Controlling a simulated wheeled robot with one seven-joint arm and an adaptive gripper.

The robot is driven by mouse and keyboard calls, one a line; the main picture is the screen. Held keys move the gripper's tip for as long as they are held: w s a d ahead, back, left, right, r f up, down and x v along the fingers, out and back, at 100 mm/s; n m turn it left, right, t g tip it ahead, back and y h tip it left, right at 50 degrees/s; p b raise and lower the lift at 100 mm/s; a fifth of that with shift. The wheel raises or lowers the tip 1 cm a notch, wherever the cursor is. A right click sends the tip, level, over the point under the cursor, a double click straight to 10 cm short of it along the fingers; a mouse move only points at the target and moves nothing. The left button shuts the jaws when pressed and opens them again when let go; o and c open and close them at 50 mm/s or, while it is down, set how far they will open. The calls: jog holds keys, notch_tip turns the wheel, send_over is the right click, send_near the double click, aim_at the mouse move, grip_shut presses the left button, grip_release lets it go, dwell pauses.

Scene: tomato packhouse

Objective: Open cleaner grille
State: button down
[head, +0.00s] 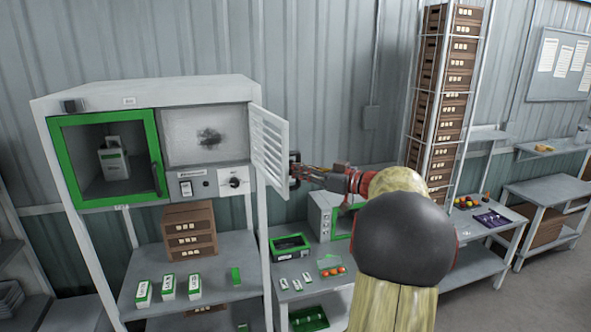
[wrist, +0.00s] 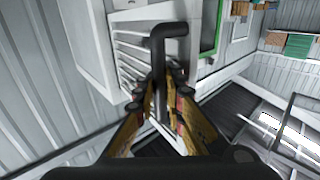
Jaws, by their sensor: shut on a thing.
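The cleaner grille (head: 270,146) is a white louvred door hinged on the right of the cabinet front, and it stands swung open. Behind it the grey filter panel (head: 208,135) with a dark smudge is exposed. My gripper (head: 298,172) is at the grille's outer side, by its dark handle. In the wrist view the handle (wrist: 170,30) is a black bar in front of the white slats of the grille (wrist: 130,55). My gripper (wrist: 165,92) is shut on this handle, with one finger on each side of the bar.
The cabinet also has a green-framed window (head: 56,160) on the left and a knob (head: 235,182) below the filter panel. A bench (head: 330,285) with small boxes and tomatoes stands below my arm. A tall rack of brown crates (head: 448,90) stands to the right.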

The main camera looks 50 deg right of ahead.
jog(key=shift+f, duration=0.25)
jog(key=c, duration=2.3)
grip_release()
jog(key=shift+s, duration=0.1)
jog(key=shift+o, duration=0.7)
jog(key=shift+s+r, duration=0.15)
jog(key=shift+r, duration=0.05)
jog(key=s+d, duration=0.1)
jog(key=s, duration=1)
jog(key=shift+s, duration=0.4)
jog(key=shift+d, duration=0.1)
